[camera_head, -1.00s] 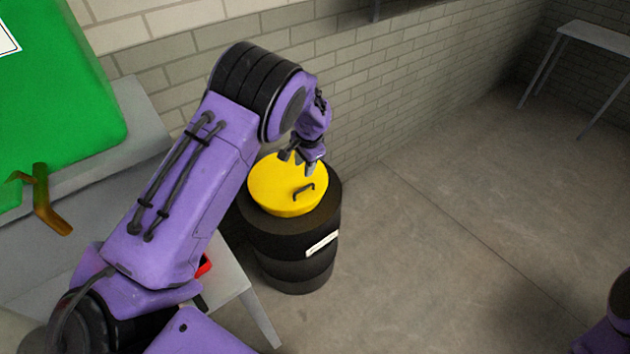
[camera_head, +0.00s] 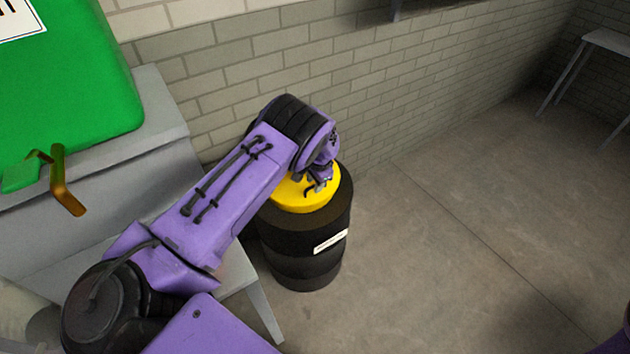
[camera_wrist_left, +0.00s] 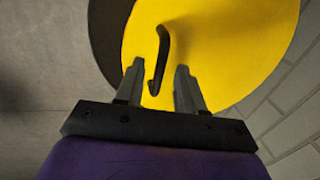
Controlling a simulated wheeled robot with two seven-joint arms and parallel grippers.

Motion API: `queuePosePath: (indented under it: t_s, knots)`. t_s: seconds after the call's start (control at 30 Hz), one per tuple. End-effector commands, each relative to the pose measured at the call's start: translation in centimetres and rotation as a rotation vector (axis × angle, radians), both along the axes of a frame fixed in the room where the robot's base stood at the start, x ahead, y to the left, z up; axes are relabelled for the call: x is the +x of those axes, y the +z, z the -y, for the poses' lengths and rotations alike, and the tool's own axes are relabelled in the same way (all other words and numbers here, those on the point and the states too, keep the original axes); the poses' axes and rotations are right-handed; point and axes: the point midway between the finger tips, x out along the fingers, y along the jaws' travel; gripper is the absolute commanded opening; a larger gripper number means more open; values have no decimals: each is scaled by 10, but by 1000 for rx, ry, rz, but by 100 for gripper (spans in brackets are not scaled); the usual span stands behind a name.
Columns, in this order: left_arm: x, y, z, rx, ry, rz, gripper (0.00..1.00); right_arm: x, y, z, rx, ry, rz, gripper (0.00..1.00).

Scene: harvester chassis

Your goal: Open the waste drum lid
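The black waste drum (camera_head: 300,245) stands on the floor against the brick wall, with a pale label on its side. Its round yellow lid (camera_head: 292,194) lies on top, and I see no gap under it. My left gripper (camera_head: 320,183) is over the lid at its dark handle (camera_head: 308,193). In the left wrist view the lid (camera_wrist_left: 225,50) fills much of the picture. The bent handle (camera_wrist_left: 161,55) reaches down between the two parted fingers of my left gripper (camera_wrist_left: 158,85); I see no finger closed on it. My right gripper is out of view.
A green container (camera_head: 75,90) with a brass-coloured lever (camera_head: 65,185) stands on a grey bench (camera_head: 150,110) at the left. A grey table (camera_head: 605,42) stands far right. The floor right of the drum is clear.

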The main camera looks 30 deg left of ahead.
Motion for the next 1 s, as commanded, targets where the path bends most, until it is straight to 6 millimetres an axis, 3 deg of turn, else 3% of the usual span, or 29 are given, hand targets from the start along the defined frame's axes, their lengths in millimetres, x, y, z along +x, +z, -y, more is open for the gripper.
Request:
queuePosePath:
  t_s: [0.13, 0.23, 0.27, 0.67, 1.0]
  knots:
    - [0, 0, 0, 0, 0, 0, 38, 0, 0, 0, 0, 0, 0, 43]
    - [0, 0, 0, 0, 0, 0, 6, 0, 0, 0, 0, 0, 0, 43]
    - [0, 0, 0, 0, 0, 0, 0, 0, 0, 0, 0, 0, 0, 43]
    - [0, 11, -4, -32, 3, -12, 0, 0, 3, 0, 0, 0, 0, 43]
    - [2, 66, -25, -121, 2, -47, 0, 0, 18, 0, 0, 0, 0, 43]
